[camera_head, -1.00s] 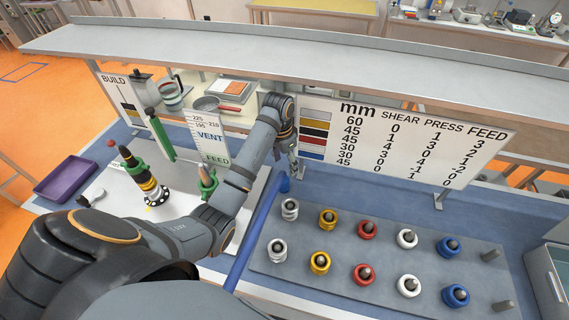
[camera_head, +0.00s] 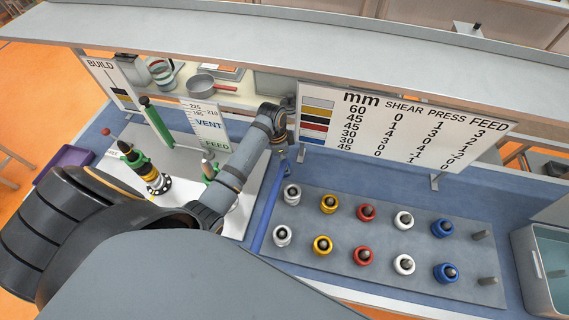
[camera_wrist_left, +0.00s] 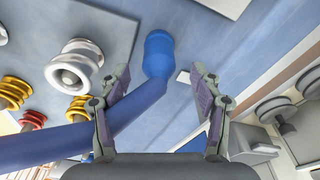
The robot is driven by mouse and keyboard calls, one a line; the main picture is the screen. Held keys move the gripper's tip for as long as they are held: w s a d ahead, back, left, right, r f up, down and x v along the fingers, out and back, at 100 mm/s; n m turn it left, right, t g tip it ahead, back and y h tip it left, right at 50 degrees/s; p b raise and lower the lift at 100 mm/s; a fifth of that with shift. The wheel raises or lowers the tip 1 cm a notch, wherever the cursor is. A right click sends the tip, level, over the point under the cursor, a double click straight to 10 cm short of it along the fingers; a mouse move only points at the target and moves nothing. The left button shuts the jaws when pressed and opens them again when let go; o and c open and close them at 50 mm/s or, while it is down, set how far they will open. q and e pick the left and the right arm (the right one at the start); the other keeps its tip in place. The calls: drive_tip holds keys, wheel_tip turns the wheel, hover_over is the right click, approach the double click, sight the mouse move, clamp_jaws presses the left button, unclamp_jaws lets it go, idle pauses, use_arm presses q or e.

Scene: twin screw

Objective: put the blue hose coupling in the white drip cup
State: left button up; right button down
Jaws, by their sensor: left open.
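The blue hose coupling (camera_wrist_left: 159,52) is the thick blue end of a blue hose (camera_wrist_left: 70,145) in the left wrist view. It lies beyond and roughly between the fingertips. My left gripper (camera_wrist_left: 160,78) is open, with a finger on each side of the hose near the coupling; I cannot tell if they touch it. In the head view my left gripper (camera_head: 284,152) is small beside the upper end of the hose (camera_head: 262,220), left of the plate of rings. I cannot pick out the white drip cup with certainty. My right gripper is not in view.
A grey plate (camera_head: 335,263) holds several silver, yellow, red, white and blue rings on pegs, right of the hose. A printed board (camera_head: 400,126) stands behind it. A teal-lined bin (camera_head: 535,285) is at the right. Green and black fixtures (camera_head: 150,175) stand left.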

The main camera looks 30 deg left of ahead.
use_arm(q)
drive_tip(key=shift+d+f, duration=0.25)
drive_tip(key=shift+f, duration=0.3)
clamp_jaws()
drive_tip(key=shift+w+r, duration=0.1)
drive_tip(key=shift+w, duration=0.05)
